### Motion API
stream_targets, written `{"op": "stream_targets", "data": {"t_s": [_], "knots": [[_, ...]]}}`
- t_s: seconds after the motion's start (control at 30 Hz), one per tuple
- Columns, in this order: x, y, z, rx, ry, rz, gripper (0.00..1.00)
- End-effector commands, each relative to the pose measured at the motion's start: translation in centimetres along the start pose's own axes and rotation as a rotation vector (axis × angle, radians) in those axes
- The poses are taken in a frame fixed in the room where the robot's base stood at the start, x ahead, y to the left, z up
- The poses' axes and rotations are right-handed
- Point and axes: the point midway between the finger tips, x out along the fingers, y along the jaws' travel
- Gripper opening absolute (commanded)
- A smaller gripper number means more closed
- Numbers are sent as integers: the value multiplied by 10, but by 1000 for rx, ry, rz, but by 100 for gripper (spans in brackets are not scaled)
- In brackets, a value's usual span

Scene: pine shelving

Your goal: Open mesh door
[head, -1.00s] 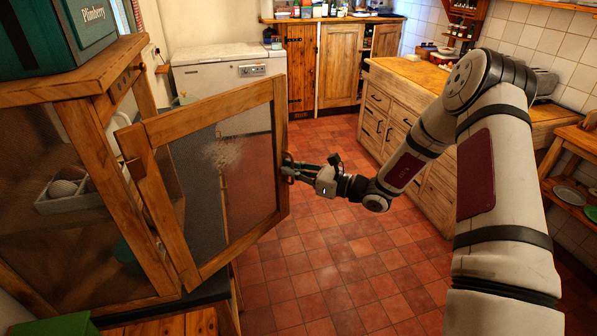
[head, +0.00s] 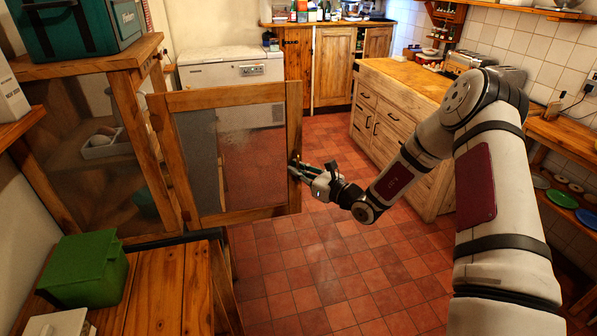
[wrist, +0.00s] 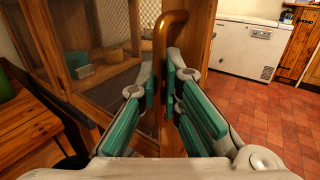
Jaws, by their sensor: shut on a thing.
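The mesh door (head: 223,101), a wooden frame with mesh in it, stands swung out from the wooden cabinet (head: 150,139) at the left of the head view. My gripper (head: 301,167) is at the door's free right edge, shut on the door handle. In the wrist view the handle (wrist: 160,36) is a curved brass-coloured bar that rises between the fingers of my gripper (wrist: 163,88). The lower part of the handle is hidden between the finger pads. The cabinet's inside shows behind the door, with a pale tray (head: 105,148) on a shelf.
A green box (head: 86,270) sits on a wooden surface at the lower left. A teal case (head: 75,28) stands on the cabinet. A white chest freezer (head: 212,73) stands behind the door, and a wooden drawer unit (head: 385,120) to the right. The tiled floor between is clear.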

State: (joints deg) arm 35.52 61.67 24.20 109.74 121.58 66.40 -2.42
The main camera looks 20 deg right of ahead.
Motion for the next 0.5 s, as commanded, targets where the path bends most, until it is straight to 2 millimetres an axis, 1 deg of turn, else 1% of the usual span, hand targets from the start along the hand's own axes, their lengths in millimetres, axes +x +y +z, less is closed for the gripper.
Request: {"op": "stream_targets", "data": {"t_s": [0.03,0.4,0.43,0.47,0.5], "knots": [[-1,-3,0,-4,0,-6,0],[-1,-4,0,-4,0,-6,0],[-1,-4,0,-4,-1,-6,14],[-1,-4,0,-4,0,-6,16],[-1,-4,0,-3,0,-6,16]]}}
